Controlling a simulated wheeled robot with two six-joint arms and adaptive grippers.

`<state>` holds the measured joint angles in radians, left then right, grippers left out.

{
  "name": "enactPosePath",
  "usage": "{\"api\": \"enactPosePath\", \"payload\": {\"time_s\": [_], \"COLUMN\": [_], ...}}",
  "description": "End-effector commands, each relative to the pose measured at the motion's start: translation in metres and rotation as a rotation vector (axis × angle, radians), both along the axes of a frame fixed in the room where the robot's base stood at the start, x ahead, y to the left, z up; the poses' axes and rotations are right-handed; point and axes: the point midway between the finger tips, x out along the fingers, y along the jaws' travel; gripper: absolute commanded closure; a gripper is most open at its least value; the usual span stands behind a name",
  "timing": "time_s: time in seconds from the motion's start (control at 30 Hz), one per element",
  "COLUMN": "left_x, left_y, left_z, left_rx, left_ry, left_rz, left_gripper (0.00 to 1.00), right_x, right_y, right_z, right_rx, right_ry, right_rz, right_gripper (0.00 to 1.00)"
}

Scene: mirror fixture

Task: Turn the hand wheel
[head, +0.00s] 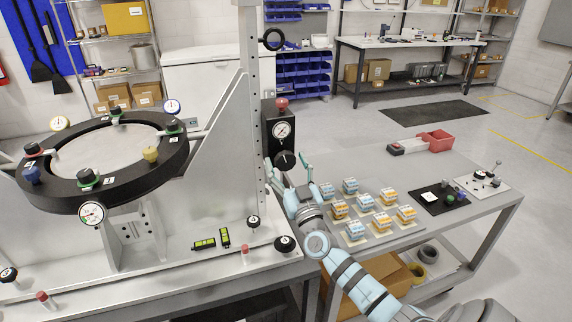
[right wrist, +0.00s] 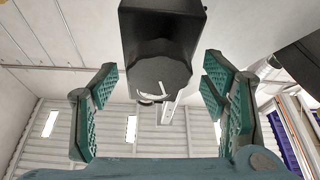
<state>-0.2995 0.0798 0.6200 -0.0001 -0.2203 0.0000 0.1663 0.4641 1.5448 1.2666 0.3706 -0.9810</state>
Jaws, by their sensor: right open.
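A black round hand wheel (head: 285,160) with a white mark sits at the bottom of a black box with a gauge, on the fixture's upright post. In the right wrist view, a black faceted knob (right wrist: 160,72), apparently this wheel, sits ahead between the fingers, below a black block. My right gripper (head: 288,168) is open, its teal fingers on either side of the wheel in the head view. In the right wrist view there are visible gaps between both fingers (right wrist: 160,92) and the knob, and nothing is gripped. My left gripper is not in view.
The black box (head: 268,122) has a red knob on top. A black ring mirror mount (head: 105,200) with several dial gauges stands left.

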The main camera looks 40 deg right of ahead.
Motion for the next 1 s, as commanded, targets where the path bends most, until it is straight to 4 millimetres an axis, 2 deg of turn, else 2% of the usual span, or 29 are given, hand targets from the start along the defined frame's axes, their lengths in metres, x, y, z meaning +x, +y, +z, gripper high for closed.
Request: {"api": "enactPosePath", "payload": {"time_s": [0.1,0.33,0.6,0.67,0.77,0.9,1.0], "left_x": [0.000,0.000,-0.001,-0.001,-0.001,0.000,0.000], "left_y": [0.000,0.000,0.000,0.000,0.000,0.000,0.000], "left_z": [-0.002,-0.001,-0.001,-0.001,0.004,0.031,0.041], "left_rx": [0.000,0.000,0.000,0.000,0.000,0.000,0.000], "left_ry": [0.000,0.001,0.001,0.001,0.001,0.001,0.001], "left_rz": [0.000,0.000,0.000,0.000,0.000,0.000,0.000], "left_gripper": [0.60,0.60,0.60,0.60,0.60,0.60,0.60], "right_x": [0.006,0.007,0.007,0.007,0.007,0.007,0.007], "right_y": [-0.002,-0.002,-0.002,-0.002,-0.002,-0.002,-0.002], "right_z": [0.003,0.003,0.003,0.003,0.005,0.009,0.007], "right_rx": [0.001,0.000,0.001,0.001,0.026,0.186,0.279], "right_ry": [-0.001,0.000,0.000,0.000,-0.006,-0.057,-0.090], "right_rz": [0.000,0.000,0.000,0.000,0.000,0.000,0.000], "right_gripper": [0.33,0.33,0.74,0.81,0.81,0.81,0.81]}}
